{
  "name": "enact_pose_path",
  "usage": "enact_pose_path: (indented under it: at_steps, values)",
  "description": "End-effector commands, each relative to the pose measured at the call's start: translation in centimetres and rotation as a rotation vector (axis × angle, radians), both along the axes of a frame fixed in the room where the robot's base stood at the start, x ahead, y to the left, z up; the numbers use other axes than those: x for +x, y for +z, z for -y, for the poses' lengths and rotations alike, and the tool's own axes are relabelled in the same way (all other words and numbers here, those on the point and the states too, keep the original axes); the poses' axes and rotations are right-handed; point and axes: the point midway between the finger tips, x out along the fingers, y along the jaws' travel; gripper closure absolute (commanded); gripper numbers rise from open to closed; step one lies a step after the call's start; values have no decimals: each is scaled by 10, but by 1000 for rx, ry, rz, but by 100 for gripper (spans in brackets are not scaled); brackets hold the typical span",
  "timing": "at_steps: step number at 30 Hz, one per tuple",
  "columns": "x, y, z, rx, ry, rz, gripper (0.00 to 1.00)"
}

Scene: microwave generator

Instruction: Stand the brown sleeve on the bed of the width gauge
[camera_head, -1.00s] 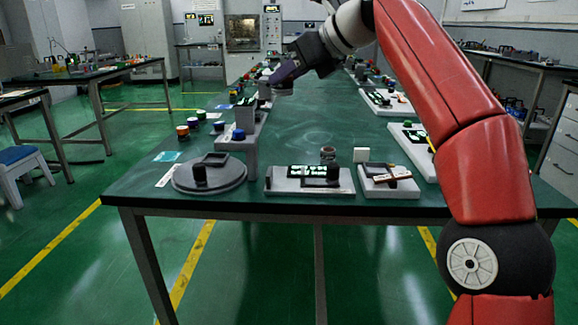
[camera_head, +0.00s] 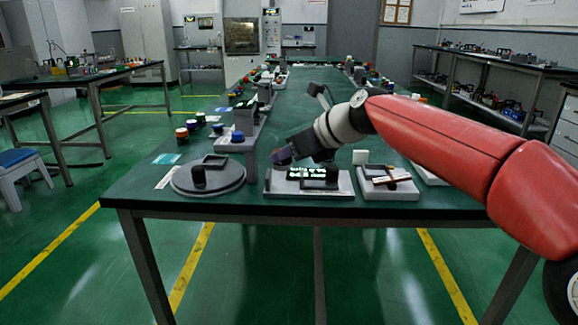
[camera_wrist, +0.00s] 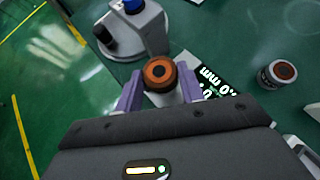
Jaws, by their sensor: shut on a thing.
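The brown sleeve (camera_wrist: 159,74) is between the purple fingers of my gripper (camera_wrist: 160,88) in the wrist view. Its round end shows an orange-brown ring with a dark centre, and its side looks pale. My gripper is shut on it. In the head view my gripper (camera_head: 283,157) is low over the left end of the width gauge (camera_head: 335,190), a pale flat base with a lit black display. The display (camera_wrist: 209,83) partly shows beside my right finger in the wrist view. The sleeve's lower end is hidden, so I cannot tell whether it touches the bed.
A round grey stand (camera_head: 232,182) with a dark post is left of the gauge. A riser with a blue knob (camera_head: 238,136) stands behind it. A small pale device (camera_head: 388,184) and a white block (camera_head: 360,157) are to the right. A brown-topped jar (camera_wrist: 278,74) stands nearby.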

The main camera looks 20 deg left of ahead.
Motion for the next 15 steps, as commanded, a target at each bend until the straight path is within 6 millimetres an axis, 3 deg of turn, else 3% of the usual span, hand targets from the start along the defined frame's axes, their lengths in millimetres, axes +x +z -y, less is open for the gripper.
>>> enact_pose_path:
  at_steps: [6,15]
  values:
    - [0,-32,1,-1,0,-3,89]
    - [0,-34,0,0,0,0,89]
